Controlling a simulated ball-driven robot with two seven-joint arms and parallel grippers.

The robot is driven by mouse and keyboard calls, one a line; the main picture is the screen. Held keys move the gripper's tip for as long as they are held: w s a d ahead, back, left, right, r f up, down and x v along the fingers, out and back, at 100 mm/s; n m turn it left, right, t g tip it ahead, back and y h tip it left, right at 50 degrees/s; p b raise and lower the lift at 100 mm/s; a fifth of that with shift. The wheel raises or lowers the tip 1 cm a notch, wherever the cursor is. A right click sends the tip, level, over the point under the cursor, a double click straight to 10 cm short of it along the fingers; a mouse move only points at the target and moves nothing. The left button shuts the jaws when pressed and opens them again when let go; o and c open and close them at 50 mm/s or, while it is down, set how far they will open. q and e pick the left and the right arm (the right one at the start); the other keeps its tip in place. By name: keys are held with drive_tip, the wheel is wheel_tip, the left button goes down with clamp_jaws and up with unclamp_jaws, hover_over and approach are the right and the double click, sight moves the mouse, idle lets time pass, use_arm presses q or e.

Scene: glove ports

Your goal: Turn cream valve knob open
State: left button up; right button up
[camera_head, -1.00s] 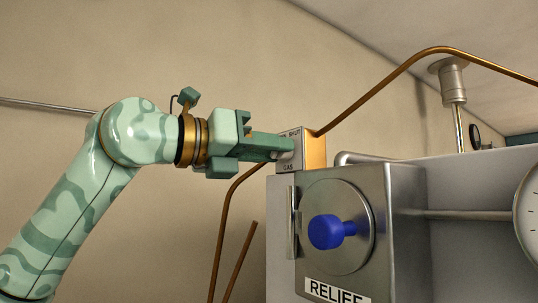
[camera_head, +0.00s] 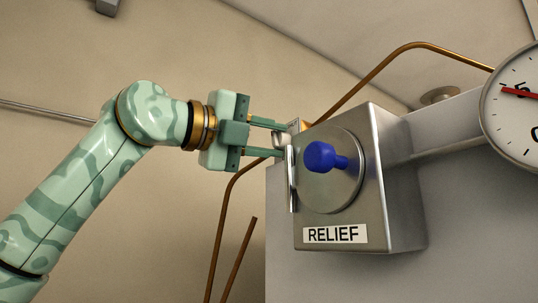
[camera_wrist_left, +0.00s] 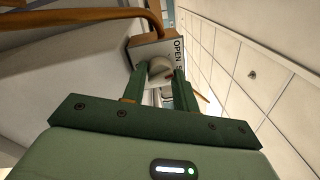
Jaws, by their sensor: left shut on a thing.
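The cream valve knob (camera_wrist_left: 161,68) sits on a pale plate (camera_wrist_left: 146,50) marked "OPEN" in the left wrist view. My left gripper (camera_head: 281,139) is shut on the knob, with one finger on each side of it. In the left wrist view the two green fingers (camera_wrist_left: 161,76) flank the knob, which shows a small reddish mark. In the head view the knob (camera_head: 278,141) shows only as a small pale patch between the fingers. The valve's box (camera_head: 305,124) is mostly hidden behind the grey box. My right gripper is not in view.
A grey metal box labelled "RELIEF" (camera_head: 335,234) with a blue knob (camera_head: 322,156) stands close to the right of my gripper. A copper pipe (camera_head: 370,80) arches above. A dial gauge (camera_head: 515,105) is at far right. Bare wall lies to the left.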

use_arm(q)
drive_tip(key=n+b, duration=0.2)
drive_tip(key=n, duration=0.1)
drive_tip(key=shift+f+n, duration=0.15)
drive_tip(key=shift+n, duration=0.25)
drive_tip(key=shift+d+n+b, duration=0.1)
drive_tip(key=shift+n+b, duration=1.05)
drive_tip(key=shift+n, duration=0.35)
drive_tip(key=o, duration=1)
drive_tip(key=shift+c, duration=0.2)
